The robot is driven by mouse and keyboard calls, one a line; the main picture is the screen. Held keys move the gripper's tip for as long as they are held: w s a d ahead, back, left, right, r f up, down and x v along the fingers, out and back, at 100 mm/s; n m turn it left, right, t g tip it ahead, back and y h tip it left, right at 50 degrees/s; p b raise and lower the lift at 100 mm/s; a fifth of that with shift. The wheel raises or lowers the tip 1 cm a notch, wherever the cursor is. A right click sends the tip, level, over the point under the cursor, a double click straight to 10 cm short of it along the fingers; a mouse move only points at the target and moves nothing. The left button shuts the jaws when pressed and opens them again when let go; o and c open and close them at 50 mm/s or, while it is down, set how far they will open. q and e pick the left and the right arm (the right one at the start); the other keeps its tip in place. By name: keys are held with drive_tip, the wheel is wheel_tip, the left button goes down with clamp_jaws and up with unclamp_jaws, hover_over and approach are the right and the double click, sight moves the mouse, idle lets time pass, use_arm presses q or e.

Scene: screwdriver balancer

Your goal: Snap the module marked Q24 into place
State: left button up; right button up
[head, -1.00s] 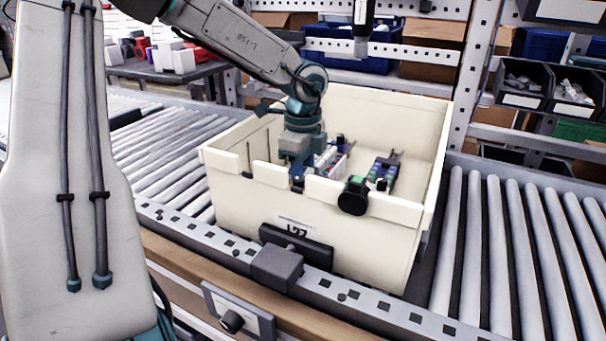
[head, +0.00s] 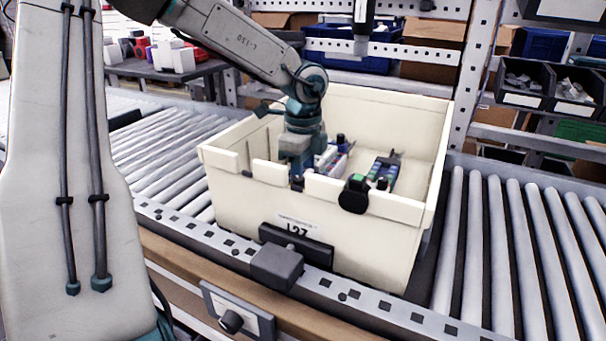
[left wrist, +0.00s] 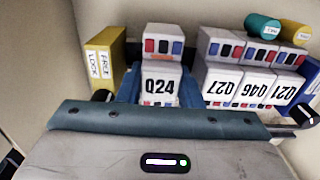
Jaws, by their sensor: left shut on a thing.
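The module marked Q24 (left wrist: 160,86) is a white block with red and blue windows along its top, seen in the left wrist view. My left gripper (left wrist: 160,76) is shut on it, with a blue finger on each side. Its lower end is hidden behind the gripper body. In the head view my left gripper (head: 299,172) reaches down inside the cream tote (head: 240,215), near its front wall. The module cannot be made out there, and I cannot tell whether it is seated. My right gripper is not in view.
In the left wrist view a yellow LOCK/FREE block (left wrist: 103,65) stands left of Q24. A row of similar white modules (left wrist: 243,85) stands to the right, with teal (left wrist: 262,27) and yellow (left wrist: 294,32) cylinders beyond. Rollers (head: 520,250) flank the tote.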

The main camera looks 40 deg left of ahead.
use_arm(q)
drive_tip(key=shift+s+f+b, duration=0.1)
drive_tip(key=shift+f+b, duration=0.2)
drive_tip(key=shift+b, duration=0.05)
idle(0.5)
drive_tip(key=shift+b, duration=0.45)
drive_tip(key=o, duration=1.2)
drive_tip(key=shift+c, duration=0.2)
drive_tip(key=shift+r, duration=0.1)
idle(0.5)
wheel_tip(320, 180, up, 10)
drive_tip(key=shift+r+p, duration=0.25)
drive_tip(key=shift+p, duration=0.65)
